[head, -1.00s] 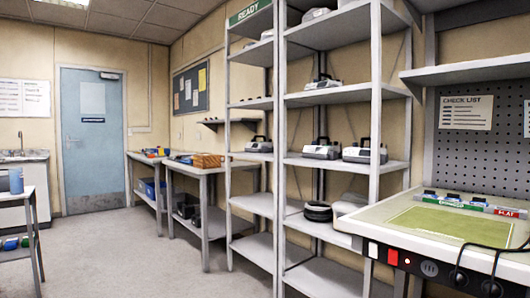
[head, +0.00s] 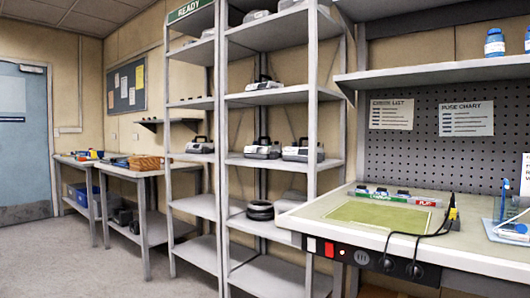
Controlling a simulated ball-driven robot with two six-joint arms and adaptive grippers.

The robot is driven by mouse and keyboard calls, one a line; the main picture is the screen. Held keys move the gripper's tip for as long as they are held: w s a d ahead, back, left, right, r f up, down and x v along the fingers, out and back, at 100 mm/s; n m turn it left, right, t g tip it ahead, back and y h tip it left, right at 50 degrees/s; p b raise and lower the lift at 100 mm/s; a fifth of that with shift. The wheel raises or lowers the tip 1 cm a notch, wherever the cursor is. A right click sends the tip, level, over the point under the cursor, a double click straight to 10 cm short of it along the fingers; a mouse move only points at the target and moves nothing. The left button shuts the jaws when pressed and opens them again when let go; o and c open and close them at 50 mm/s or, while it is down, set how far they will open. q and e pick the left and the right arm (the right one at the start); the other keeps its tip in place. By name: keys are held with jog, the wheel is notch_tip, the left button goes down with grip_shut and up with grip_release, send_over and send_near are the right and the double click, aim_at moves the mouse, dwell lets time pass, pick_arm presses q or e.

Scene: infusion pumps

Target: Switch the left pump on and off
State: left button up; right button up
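Several small grey and white devices with dark handles, which look like pumps, sit on the shelf rack. Two stand side by side on a middle shelf, a left device (head: 263,149) and a right device (head: 302,152). Another device (head: 200,146) stands on the rack section further left, and one more device (head: 263,84) is on a higher shelf. They are too small to show a switch or whether any is on. I cannot tell which is the left pump. Neither of my grippers is in view.
A workbench (head: 465,255) with a green mat (head: 380,216), switches and plugged cables stands at the right. A pegboard (head: 440,165) with charts is behind it. Side tables (head: 145,172) stand at the left by the wall. Grey floor (head: 80,255) is clear at lower left.

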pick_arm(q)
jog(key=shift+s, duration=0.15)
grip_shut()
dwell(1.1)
